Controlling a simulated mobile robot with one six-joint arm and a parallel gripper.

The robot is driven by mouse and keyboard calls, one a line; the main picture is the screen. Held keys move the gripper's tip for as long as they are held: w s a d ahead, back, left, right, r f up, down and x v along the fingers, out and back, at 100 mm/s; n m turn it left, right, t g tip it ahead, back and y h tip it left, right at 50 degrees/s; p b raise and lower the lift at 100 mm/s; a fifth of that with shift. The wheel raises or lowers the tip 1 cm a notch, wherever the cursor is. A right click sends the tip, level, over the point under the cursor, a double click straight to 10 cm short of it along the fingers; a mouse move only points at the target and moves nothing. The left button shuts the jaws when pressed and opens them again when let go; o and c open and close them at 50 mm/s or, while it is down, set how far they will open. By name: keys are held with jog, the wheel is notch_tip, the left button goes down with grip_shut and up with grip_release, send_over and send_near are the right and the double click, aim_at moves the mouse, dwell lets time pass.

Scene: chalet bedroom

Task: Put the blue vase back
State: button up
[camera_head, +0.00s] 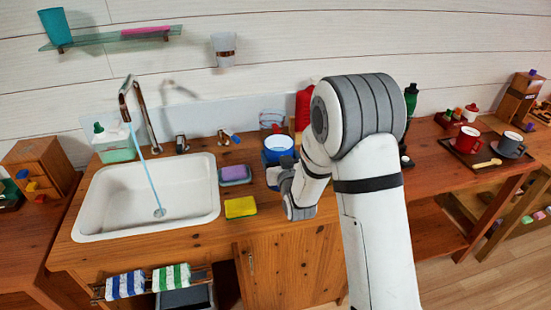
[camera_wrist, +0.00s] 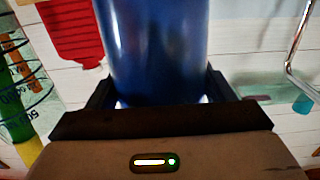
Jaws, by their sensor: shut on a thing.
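The blue vase (camera_wrist: 157,45) fills the upper middle of the wrist view, between the two dark fingers of my gripper (camera_wrist: 160,92). The gripper is shut on it. In the head view, a blue round vessel with a pale rim, which looks like the same vase (camera_head: 278,146), shows at the right part of the sink counter. My gripper (camera_head: 275,176) is just in front of it there, partly hidden by my wrist. I cannot tell whether the vase touches the counter.
The white sink (camera_head: 110,205) has water running from the tap. A purple sponge in a dish (camera_head: 234,175) and a yellow sponge (camera_head: 240,208) lie left of my gripper. A red bottle (camera_head: 304,108) stands behind. A tray with mugs (camera_head: 470,150) is at right.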

jog(key=shift+f, duration=0.8)
jog(key=o, duration=1.7)
jog(key=shift+o, duration=0.2)
jog(key=shift+r, duration=0.1)
